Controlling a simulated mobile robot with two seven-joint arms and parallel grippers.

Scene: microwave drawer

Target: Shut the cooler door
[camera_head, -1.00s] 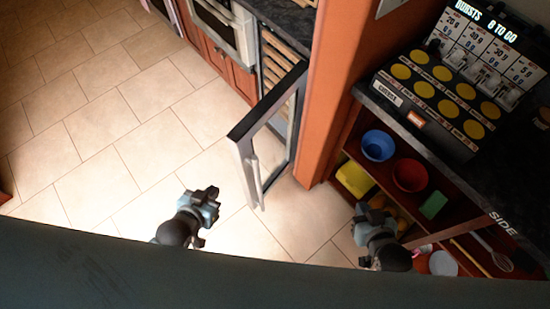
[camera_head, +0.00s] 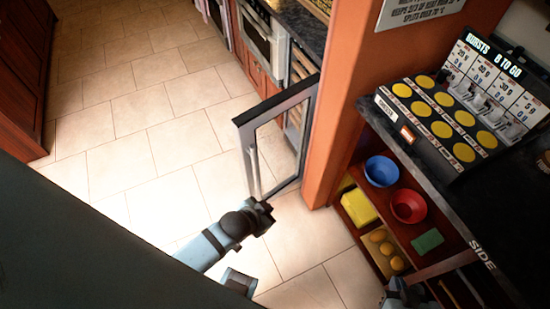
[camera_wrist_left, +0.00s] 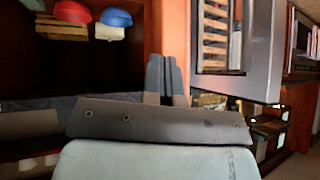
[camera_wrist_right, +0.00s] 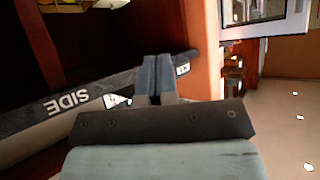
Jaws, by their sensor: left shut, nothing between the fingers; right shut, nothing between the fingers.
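The cooler door (camera_head: 275,103) stands open in the head view, a dark-framed glass door swung out from the cabinet beside the orange pillar. Its upright handle (camera_head: 255,170) is on the left, free edge. My left gripper (camera_head: 264,213) is just below the door's lower end in the picture; contact cannot be told. In the left wrist view its fingers (camera_wrist_left: 166,62) are together and empty, with the door (camera_wrist_left: 262,50) to their right. My right gripper (camera_head: 405,292) is at the bottom edge, near the shelf. Its fingers (camera_wrist_right: 157,62) are together and empty in the right wrist view.
The orange pillar (camera_head: 340,110) stands right of the door. An open shelf holds a blue bowl (camera_head: 381,171) and a red bowl (camera_head: 408,205) under a dark counter (camera_head: 500,205). An oven (camera_head: 262,42) is behind the door. Tiled floor (camera_head: 160,140) is clear on the left.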

